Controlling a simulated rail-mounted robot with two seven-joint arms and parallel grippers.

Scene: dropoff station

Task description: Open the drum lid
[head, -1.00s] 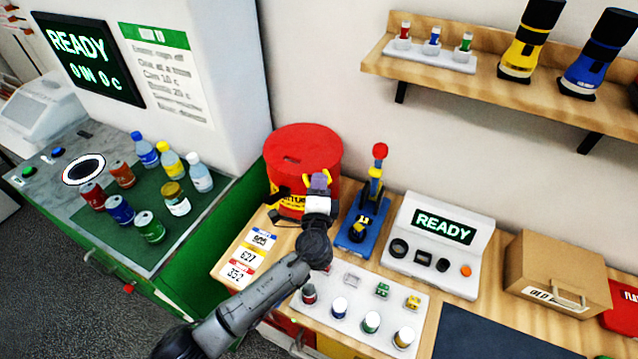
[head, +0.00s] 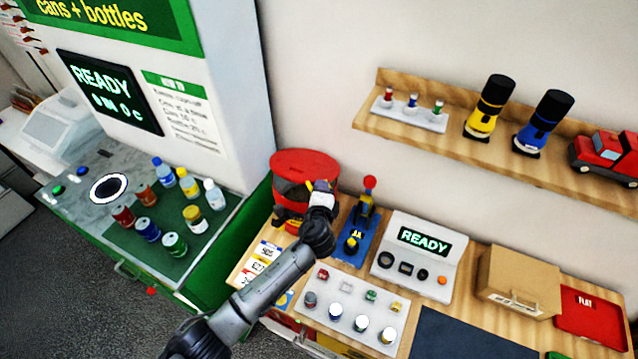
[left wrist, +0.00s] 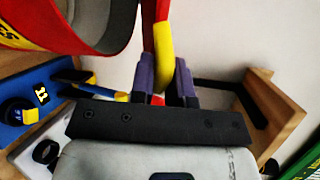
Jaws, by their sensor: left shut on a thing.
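The red drum (head: 281,213) stands at the back left of the wooden bench. Its red lid (head: 305,161) is tilted up, with a dark gap showing beneath it. In the left wrist view, the drum (left wrist: 50,28) shows at the upper left with its grey inside visible. My left gripper (head: 322,187) is at the right front of the drum. Its purple fingers (left wrist: 162,80) are shut on the lid's red and yellow handle (left wrist: 163,45). The handle's tip is partly hidden between the fingers. My right gripper is out of view.
A blue stand with a red-knobbed lever (head: 366,205) stands close right of the drum. A white READY console (head: 425,246) and a tray of small pieces (head: 340,302) are further right and in front. A wall shelf (head: 455,138) hangs above.

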